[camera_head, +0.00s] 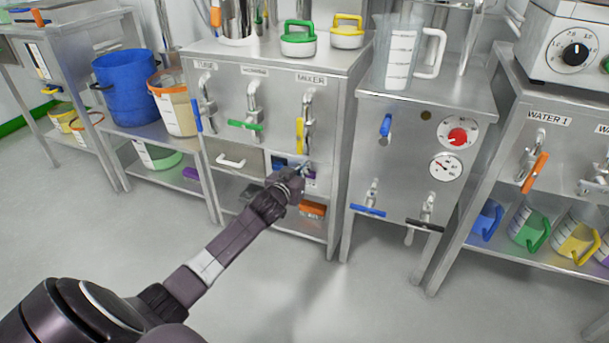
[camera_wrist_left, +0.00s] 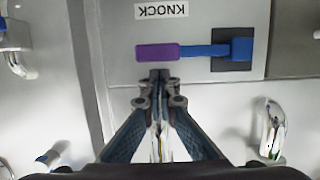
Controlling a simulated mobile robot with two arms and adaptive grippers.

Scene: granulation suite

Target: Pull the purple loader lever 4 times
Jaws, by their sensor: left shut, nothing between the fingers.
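A lever with a purple handle (camera_wrist_left: 157,52) and a blue arm (camera_wrist_left: 205,51) sits on the steel cabinet front, level across a black slot plate (camera_wrist_left: 232,65). A label reading KNOCK (camera_wrist_left: 161,10) is beside it, upside down in the left wrist view. My left gripper (camera_head: 301,170) is shut and empty in front of the lever. In the left wrist view its fingertips (camera_wrist_left: 160,75) are at the edge of the purple handle; I cannot tell whether they touch. My right gripper is not in view.
An orange item (camera_head: 313,209) lies on the shelf below. A gauge cabinet (camera_head: 407,150) stands to the right. The floor in front is clear.

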